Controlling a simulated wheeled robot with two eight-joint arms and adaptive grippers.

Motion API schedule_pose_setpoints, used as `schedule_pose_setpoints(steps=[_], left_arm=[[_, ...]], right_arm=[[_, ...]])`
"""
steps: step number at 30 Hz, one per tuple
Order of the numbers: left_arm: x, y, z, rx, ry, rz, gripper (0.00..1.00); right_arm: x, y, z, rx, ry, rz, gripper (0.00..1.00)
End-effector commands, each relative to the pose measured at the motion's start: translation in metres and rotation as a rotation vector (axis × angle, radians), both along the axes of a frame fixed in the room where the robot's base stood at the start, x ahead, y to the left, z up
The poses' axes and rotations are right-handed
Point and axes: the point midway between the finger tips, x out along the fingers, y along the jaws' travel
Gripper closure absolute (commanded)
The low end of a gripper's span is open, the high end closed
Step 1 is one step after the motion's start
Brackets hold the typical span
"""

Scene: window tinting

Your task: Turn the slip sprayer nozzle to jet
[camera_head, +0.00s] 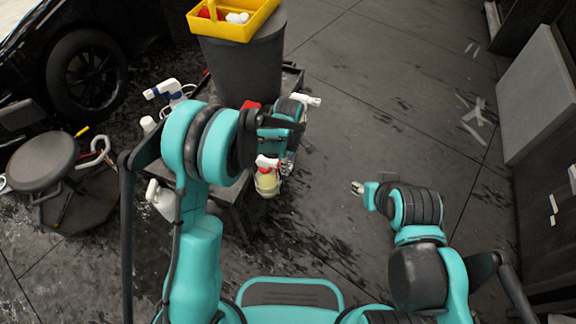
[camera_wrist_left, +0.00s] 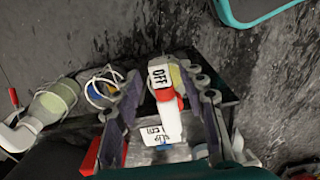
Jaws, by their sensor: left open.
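The slip sprayer (camera_wrist_left: 170,113) shows in the left wrist view, with a white body, a red part near its top and a label that reads SLIP. Its nozzle (camera_wrist_left: 160,76) has a white face that reads OFF. My left gripper (camera_wrist_left: 168,88) is open, with a finger on each side of the sprayer's head. I cannot tell whether either finger touches it. In the head view the left gripper hides most of what is between its fingers. My right gripper (camera_head: 357,188) is off to the right over bare floor, too small to read.
A bottle of yellowish liquid (camera_head: 267,182) stands below the left gripper; a greenish bottle (camera_wrist_left: 58,98) shows in the wrist view. Behind are a dark bin (camera_head: 242,65) and yellow tray (camera_head: 232,28). A stool (camera_head: 43,160) is at left. The floor at right is clear.

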Motion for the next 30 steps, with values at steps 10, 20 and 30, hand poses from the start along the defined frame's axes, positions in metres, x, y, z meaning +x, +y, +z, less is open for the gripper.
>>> schedule_pose_setpoints(steps=[10,20,30], left_arm=[[-0.0001,0.0001,-0.0079,0.0,0.0,-0.001,0.59],[0.0001,0.0002,-0.0077,0.0,0.0,-0.001,1.0],[0.0077,-0.0024,-0.0103,0.074,0.227,-0.001,1.0]], right_arm=[[0.0001,0.0,-0.0027,0.0,0.0,0.0,0.6],[0.0,0.0,-0.0028,0.0,0.0,0.0,0.6],[0.0,0.0,-0.0055,0.0,0.0,0.0,0.6]])
